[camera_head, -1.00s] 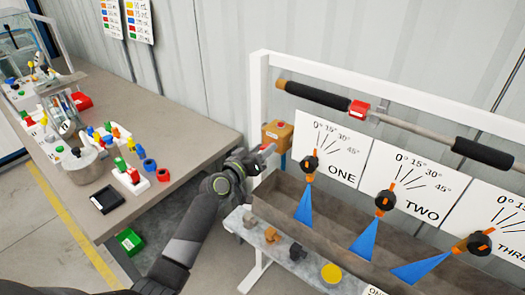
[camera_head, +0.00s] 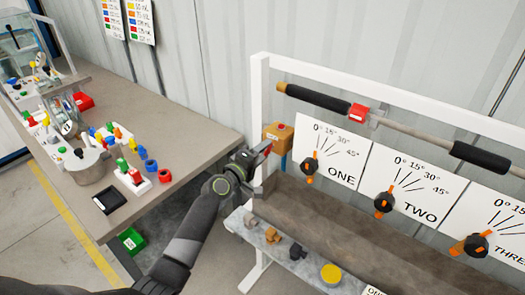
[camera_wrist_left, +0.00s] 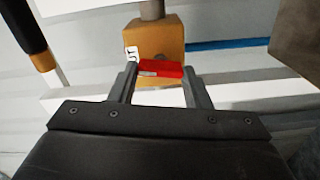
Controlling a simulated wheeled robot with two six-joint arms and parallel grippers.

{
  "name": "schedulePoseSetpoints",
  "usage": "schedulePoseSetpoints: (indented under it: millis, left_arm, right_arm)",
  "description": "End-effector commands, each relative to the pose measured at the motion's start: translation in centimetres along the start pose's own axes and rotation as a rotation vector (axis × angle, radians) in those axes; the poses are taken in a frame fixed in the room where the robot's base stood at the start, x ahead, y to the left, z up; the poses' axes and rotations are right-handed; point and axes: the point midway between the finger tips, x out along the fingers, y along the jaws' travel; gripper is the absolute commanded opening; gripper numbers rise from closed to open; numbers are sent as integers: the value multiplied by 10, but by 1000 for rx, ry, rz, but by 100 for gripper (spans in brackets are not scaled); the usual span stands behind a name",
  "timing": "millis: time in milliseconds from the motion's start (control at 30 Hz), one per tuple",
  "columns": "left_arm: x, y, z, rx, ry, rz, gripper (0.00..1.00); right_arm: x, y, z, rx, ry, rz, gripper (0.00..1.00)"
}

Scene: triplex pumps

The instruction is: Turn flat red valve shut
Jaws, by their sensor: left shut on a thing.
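In the left wrist view the red handle (camera_wrist_left: 160,69) lies crosswise between my fingers, in front of the orange-yellow box (camera_wrist_left: 153,38). My left gripper (camera_head: 262,156) is shut on the red handle, one finger at each end in the left wrist view. The gripper partly hides the handle in the head view. My right gripper is not in view.
Dials ONE (camera_head: 340,155), TWO (camera_head: 408,187) and THREE stand right of the valve over an empty trough (camera_head: 350,235). A grey shelf (camera_head: 275,250) with small blocks and a yellow disc runs in front. A cluttered table (camera_head: 190,120) is at left.

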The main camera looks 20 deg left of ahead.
Motion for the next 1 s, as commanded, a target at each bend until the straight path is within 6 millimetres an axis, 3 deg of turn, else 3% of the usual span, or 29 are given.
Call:
schedulePoseSetpoints:
  millis: [400,967,1000]
  left_arm:
    - [0,-1,0,-187,0,-1,21]
    - [0,-2,0,-214,0,-1,21]
    - [0,-2,0,-214,0,-1,49]
  right_arm:
    - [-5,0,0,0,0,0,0]
    - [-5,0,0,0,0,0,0]
    - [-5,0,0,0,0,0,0]
